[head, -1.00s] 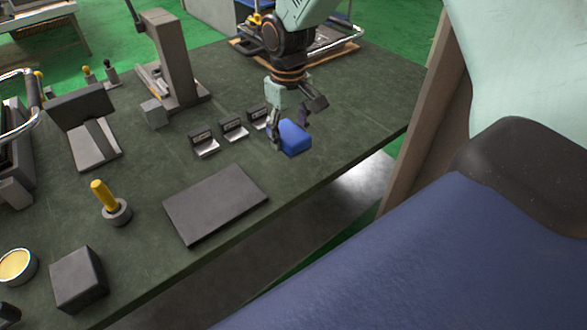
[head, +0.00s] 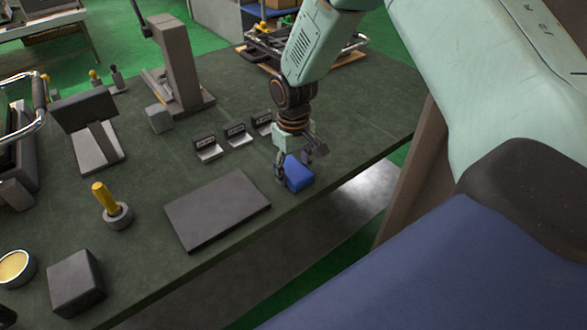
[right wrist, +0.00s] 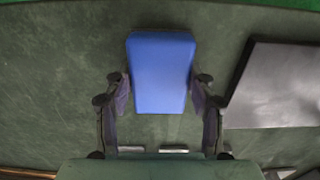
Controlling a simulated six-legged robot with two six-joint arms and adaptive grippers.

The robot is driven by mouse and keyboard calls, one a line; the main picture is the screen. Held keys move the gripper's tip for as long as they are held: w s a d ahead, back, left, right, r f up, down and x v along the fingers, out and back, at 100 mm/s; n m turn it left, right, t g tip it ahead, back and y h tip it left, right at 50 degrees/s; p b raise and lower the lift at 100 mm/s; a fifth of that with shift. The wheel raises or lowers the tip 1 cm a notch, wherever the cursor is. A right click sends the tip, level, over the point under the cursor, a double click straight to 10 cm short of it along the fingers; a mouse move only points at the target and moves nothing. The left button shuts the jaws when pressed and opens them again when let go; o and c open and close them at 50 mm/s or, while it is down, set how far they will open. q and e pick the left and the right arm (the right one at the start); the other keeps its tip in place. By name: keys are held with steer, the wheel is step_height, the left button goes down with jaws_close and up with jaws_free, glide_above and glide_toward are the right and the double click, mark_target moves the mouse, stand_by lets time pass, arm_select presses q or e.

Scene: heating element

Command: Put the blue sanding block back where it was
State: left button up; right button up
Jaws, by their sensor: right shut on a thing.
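The blue sanding block (head: 297,172) is near the front edge of the green worktop, right of the dark flat plate. My right gripper (head: 296,168) is shut on it, with a finger on either side. In the right wrist view the block (right wrist: 161,72) sits between the fingertips (right wrist: 161,84), its far end reaching beyond them. I cannot tell whether the block touches the worktop or is just above it. My left gripper is not in view.
The dark flat plate (head: 217,210) lies left of the block and shows in the right wrist view too (right wrist: 275,85). Three small labelled holders (head: 236,135) stand behind. A yellow-handled tool (head: 105,198) and a dark cube (head: 77,284) are farther left. The worktop's front edge is close.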

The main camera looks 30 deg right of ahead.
mark_target(293, 169)
steer(key=o, duration=1.1)
steer(key=shift+s+a+r, duration=0.2)
steer(key=shift+w+d+f, duration=0.1)
steer(key=shift+w+d, duration=0.05)
steer(key=shift+w, duration=0.05)
step_height(293, 169, up, 12)
steer(key=shift+s+r+p, duration=0.1)
steer(key=shift+p, duration=0.8)
